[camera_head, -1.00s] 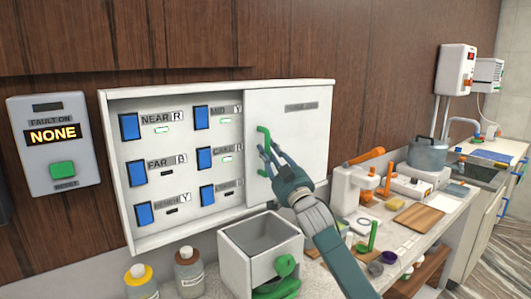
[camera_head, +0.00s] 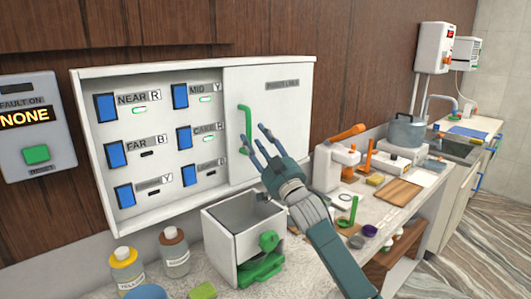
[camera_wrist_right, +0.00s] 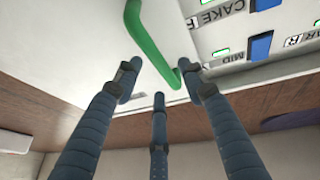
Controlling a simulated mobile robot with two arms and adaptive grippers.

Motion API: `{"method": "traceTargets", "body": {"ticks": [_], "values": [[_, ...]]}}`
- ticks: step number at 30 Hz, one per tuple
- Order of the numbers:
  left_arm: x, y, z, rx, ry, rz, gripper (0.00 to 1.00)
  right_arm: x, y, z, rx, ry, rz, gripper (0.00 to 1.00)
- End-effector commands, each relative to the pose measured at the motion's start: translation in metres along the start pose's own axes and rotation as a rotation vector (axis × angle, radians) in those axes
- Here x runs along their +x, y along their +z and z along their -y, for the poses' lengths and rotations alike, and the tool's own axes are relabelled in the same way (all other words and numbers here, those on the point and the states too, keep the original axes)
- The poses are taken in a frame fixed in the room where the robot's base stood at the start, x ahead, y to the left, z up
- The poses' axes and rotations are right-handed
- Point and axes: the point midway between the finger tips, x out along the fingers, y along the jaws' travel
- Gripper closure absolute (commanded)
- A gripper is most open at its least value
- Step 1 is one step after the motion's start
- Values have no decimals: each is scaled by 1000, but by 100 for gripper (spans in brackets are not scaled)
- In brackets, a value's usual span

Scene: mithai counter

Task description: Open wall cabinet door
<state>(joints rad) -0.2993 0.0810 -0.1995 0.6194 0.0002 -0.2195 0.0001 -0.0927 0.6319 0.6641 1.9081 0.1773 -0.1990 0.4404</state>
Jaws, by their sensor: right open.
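The white wall cabinet (camera_head: 76,95) hangs on the wood wall. Its sliding door panel (camera_head: 285,125) covers the right part, and the left part shows blue switches. A green bar handle (camera_head: 245,128) stands upright near the door's left edge. My right gripper (camera_head: 256,143) is open and empty, its fingers spread just right of the handle in the head view. In the right wrist view the green handle (camera_wrist_right: 146,42) runs ahead of the spread fingers (camera_wrist_right: 158,92), its end showing between them. I cannot tell whether any finger touches it. My left gripper does not show.
Below the cabinet stands a white box (camera_head: 222,232) with a green knob. Two bottles (camera_head: 175,253) are at its left. The counter at right holds a white machine (camera_head: 328,165), a pot (camera_head: 406,131) and a cutting board (camera_head: 398,193). A fault panel (camera_head: 38,125) is at left.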

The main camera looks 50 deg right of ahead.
Motion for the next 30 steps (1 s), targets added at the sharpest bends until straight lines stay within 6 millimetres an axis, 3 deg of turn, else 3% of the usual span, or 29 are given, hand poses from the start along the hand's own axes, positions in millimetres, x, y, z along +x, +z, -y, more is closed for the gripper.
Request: {"method": "traceTargets", "body": {"ticks": [6,12,30], "values": [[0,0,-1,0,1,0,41,-46,1,0,-1,0,2,59],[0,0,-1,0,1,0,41,-67,0,0,-1,0,0,59],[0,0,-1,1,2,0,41,-71,0,0,-2,0,-1,59]]}}
